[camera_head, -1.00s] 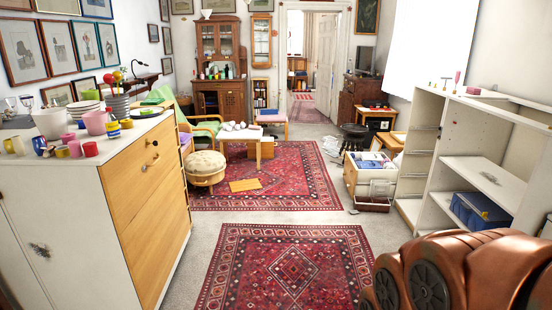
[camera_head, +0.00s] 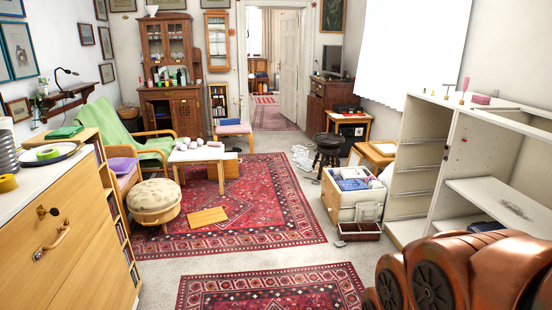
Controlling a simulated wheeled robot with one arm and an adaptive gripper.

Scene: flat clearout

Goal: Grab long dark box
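A long, low dark brown box (camera_head: 359,232) lies on the floor at the middle right. It sits at the front foot of a white drawer box (camera_head: 352,195), near the right edge of the large red rug. It looks open at the top with a paler inside, but it is small in the view. No gripper touches it. My arm's copper-coloured links fill the lower right corner. My gripper is out of view.
A dresser (camera_head: 62,250) stands close on the left and white shelving (camera_head: 480,165) on the right. Carpet and red rugs (camera_head: 275,225) leave free floor between them. A round stool (camera_head: 153,201), a flat wooden board (camera_head: 208,216) and a black stool (camera_head: 327,152) stand or lie ahead.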

